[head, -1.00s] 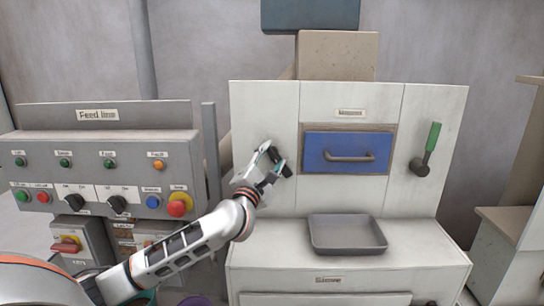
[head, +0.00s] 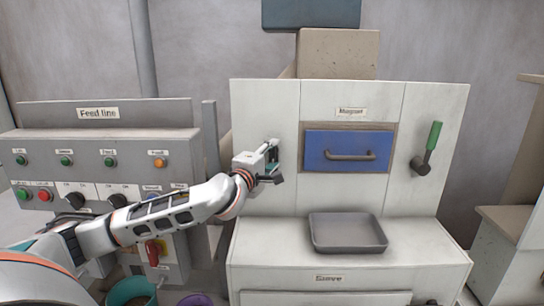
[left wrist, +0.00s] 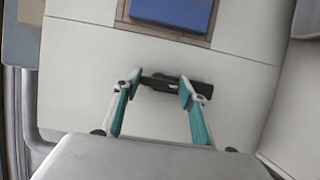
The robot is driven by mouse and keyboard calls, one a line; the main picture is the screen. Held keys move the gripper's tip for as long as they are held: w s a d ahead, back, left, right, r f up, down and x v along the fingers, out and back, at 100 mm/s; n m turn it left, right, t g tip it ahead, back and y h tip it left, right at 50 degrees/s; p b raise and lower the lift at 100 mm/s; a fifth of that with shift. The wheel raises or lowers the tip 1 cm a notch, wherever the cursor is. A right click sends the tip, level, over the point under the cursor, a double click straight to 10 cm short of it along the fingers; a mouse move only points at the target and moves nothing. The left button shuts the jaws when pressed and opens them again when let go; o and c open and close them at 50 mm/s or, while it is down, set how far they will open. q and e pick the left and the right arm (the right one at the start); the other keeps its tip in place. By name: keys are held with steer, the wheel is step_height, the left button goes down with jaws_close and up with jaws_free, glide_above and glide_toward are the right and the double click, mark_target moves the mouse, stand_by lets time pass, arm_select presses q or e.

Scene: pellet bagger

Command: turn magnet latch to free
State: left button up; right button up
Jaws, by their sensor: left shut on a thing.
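The magnet latch is a dark bar on the white front panel, left of the blue magnet drawer (head: 347,145). In the left wrist view the dark latch (left wrist: 178,83) lies crosswise between the two fingers of my left gripper (left wrist: 160,84), and the gripper is shut on it. In the head view my left gripper (head: 272,163) is at the panel, and it mostly hides the latch. The blue drawer (left wrist: 172,12) sits flush in its frame at the top of the left wrist view. My right gripper is not in view.
A green-handled lever (head: 432,137) is on the panel's right side. A grey tray (head: 348,249) stands on the ledge below the drawer. The feed line control box (head: 100,150), with several buttons and knobs, is at left. A teal bucket (head: 130,292) stands low in front.

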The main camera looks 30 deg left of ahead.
arm_select(q)
steer(key=shift+f, duration=0.1)
stand_by(0.3)
steer(key=o, duration=1.1)
steer(key=s+d, duration=0.2)
steer(key=s, duration=0.9)
steer(key=shift+s, duration=0.4)
